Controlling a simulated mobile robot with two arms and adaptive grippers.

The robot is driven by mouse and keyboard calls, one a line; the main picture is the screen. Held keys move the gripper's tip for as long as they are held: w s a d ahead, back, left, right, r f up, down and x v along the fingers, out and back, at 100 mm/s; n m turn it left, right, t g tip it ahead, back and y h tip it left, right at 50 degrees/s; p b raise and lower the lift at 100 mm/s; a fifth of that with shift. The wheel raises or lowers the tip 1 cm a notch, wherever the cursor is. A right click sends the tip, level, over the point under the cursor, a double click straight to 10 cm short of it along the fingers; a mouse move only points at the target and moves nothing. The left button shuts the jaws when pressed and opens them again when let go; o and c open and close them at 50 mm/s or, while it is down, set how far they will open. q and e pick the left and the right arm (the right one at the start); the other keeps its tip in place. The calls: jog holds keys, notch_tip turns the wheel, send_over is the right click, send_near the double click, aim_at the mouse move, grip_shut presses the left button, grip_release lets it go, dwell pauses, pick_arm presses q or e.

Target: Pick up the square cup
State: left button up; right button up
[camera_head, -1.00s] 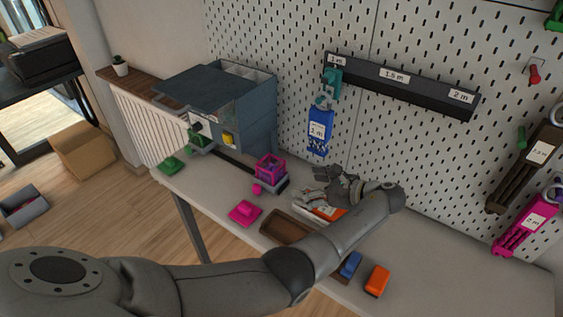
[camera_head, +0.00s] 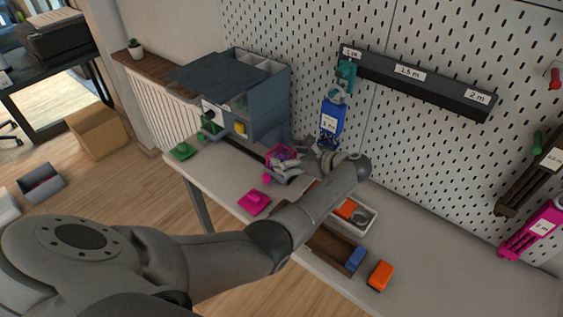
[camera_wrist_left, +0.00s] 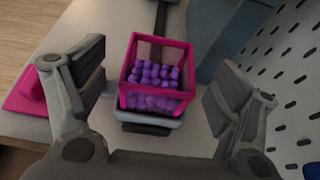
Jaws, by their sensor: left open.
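The square cup (camera_wrist_left: 156,52) is a magenta open-frame box holding several purple balls. In the left wrist view it stands upright on a small grey base, between the spread fingers of my left gripper (camera_wrist_left: 153,98) and a little ahead of them, with a visible gap on both sides. In the head view the cup (camera_head: 282,152) is partly hidden behind my left gripper (camera_head: 284,168), which is open at the cup's near side. My right gripper is not in view.
A magenta block (camera_head: 254,203) lies left of the cup, near the table edge. A blue-grey cabinet (camera_head: 262,105) stands behind it. A tray with orange items (camera_head: 352,212) and a brown tray (camera_head: 335,248) lie to the right. A pegboard (camera_head: 400,130) rises behind.

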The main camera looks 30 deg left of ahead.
aim_at(274, 152)
pick_arm(q)
jog(key=x, duration=0.2)
jog(key=shift+a+f, duration=0.15)
jog(key=shift+a, duration=0.2)
jog(key=shift+w+a+f, duration=0.1)
jog(key=shift+a+f, duration=0.05)
jog(key=shift+a, duration=0.1)
jog(key=shift+c, duration=0.3)
jog(key=c, duration=1.1)
jog(key=shift+o, duration=0.2)
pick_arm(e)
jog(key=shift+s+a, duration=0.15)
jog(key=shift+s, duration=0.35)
